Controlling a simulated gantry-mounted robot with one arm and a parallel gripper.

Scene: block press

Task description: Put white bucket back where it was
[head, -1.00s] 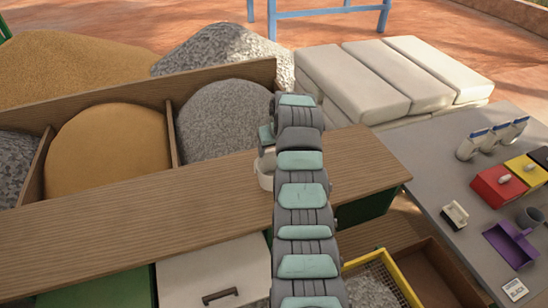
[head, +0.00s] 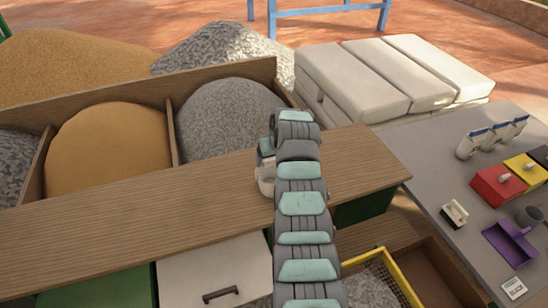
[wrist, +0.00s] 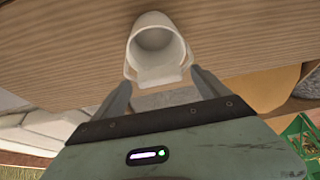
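The white bucket (wrist: 158,46) shows in the wrist view on the wooden counter, with its round open mouth in view and a pale squared part at its near side. My gripper (wrist: 161,77) has its two fingers spread apart at either side of that near part, with small gaps to it. In the head view a sliver of the bucket (head: 265,186) shows on the counter, left of my arm. My arm hides most of it, and my fingertips are hidden there.
The long wooden counter (head: 130,215) is clear to the left. Behind it are bins of tan sand (head: 108,150) and grey gravel (head: 225,120). White sacks (head: 375,80) lie behind right.

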